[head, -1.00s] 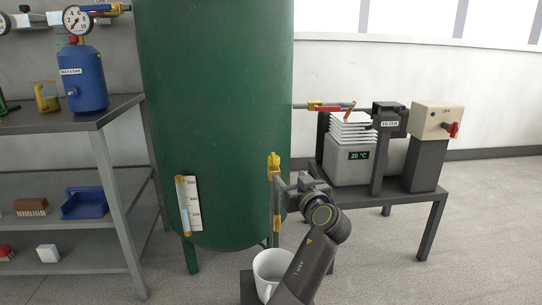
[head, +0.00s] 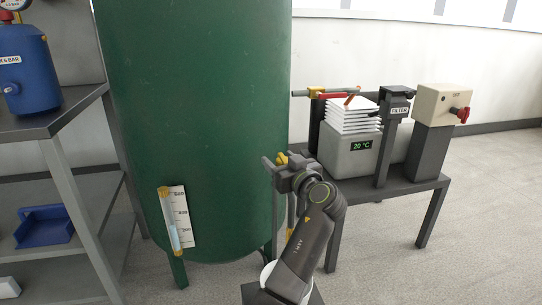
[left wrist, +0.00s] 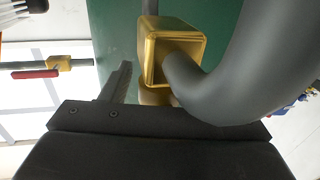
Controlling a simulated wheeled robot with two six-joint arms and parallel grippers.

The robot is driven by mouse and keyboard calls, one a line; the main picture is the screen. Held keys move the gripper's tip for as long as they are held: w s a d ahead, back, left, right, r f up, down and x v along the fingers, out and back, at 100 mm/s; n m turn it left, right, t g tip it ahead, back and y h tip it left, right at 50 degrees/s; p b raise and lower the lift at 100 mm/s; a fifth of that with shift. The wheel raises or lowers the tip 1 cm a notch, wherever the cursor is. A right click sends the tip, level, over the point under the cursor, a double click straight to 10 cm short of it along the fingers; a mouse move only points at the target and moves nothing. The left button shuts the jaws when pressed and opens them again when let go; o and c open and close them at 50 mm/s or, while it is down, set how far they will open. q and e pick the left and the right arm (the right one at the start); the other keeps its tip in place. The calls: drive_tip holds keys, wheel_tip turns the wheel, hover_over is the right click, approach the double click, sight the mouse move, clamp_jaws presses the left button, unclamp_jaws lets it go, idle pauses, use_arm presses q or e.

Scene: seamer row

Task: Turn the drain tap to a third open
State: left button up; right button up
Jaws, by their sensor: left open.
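The drain tap (head: 282,158) is a yellow brass fitting at the lower right side of the green tank (head: 200,110). It is largely covered by my left gripper (head: 277,168) in the head view. In the left wrist view its brass body (left wrist: 172,42) is close, with a thick grey curved pipe (left wrist: 235,75) bending out of it. One dark finger of my left gripper shows beside the brass body. The gripper is open, and I cannot tell whether it touches the tap. The tap's handle position cannot be made out. My right gripper is not in view.
A white mug (head: 267,273) stands below the tap, partly behind my arm. A level scale (head: 178,218) is on the tank front. A grey shelf (head: 55,128) stands at left. A bench (head: 428,184) at right holds the filter unit and a switch box (head: 442,104).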

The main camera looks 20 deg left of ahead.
use_arm(q)
drive_tip(key=shift+w+a, duration=0.1)
drive_tip(key=shift+r, duration=0.1)
drive_tip(key=c, duration=1)
drive_tip(key=shift+o, duration=0.2)
